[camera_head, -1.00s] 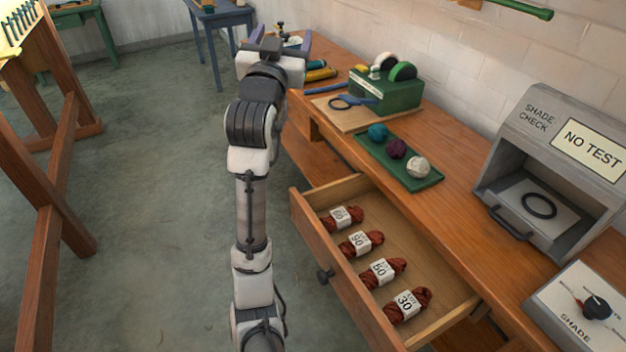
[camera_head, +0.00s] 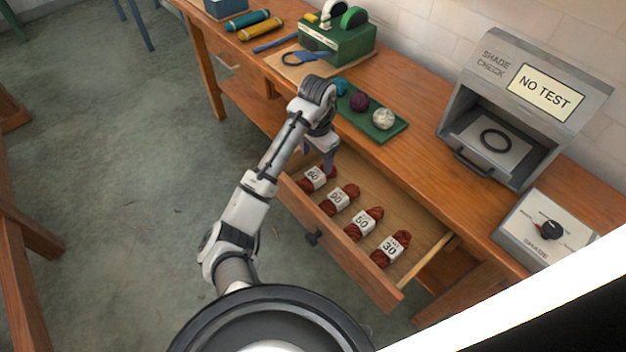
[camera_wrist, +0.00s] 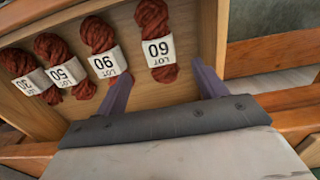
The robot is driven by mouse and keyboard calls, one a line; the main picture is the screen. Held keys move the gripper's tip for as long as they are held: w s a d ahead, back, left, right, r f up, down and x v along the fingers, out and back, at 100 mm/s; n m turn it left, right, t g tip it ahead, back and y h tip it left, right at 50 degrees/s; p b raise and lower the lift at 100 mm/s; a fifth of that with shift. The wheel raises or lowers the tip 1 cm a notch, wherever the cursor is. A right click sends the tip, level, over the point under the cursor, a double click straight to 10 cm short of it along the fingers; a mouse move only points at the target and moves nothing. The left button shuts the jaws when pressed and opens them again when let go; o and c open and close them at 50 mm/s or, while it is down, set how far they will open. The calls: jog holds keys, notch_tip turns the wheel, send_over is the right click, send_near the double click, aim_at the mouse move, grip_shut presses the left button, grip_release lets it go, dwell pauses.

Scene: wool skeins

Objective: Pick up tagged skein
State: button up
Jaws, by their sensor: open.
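Several dark red wool skeins, each with a white paper LOT label, lie in a row in the open drawer (camera_head: 432,262). The labels read 60 on the farthest skein (camera_head: 314,179), then 90 (camera_head: 339,199), 50 (camera_head: 363,224) and 30 (camera_head: 390,249). My gripper (camera_head: 325,160) is over the drawer's far end, by the 60 skein. In the wrist view my gripper (camera_wrist: 161,78) is open, its purple fingers on either side of the 60 skein (camera_wrist: 153,17), with nothing held. Whether the fingers are level with the skein or above it, I cannot tell.
On the wooden bench (camera_head: 420,150) stand a green tray (camera_head: 395,133) with balls of wool, a green device (camera_head: 335,42), and a grey shade check box (camera_head: 520,110) reading NO TEST. A dial box (camera_head: 545,228) is at the right. The drawer's end wall is close to my gripper.

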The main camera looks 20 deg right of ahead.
aim_at(316, 174)
notch_tip(316, 174, down, 4)
jog(key=shift+r+b, duration=0.2)
jog(key=shift+b, duration=0.3)
jog(key=shift+f+p, duration=0.5)
jog(key=shift+f, duration=1.85)
jog(key=c, duration=1.1)
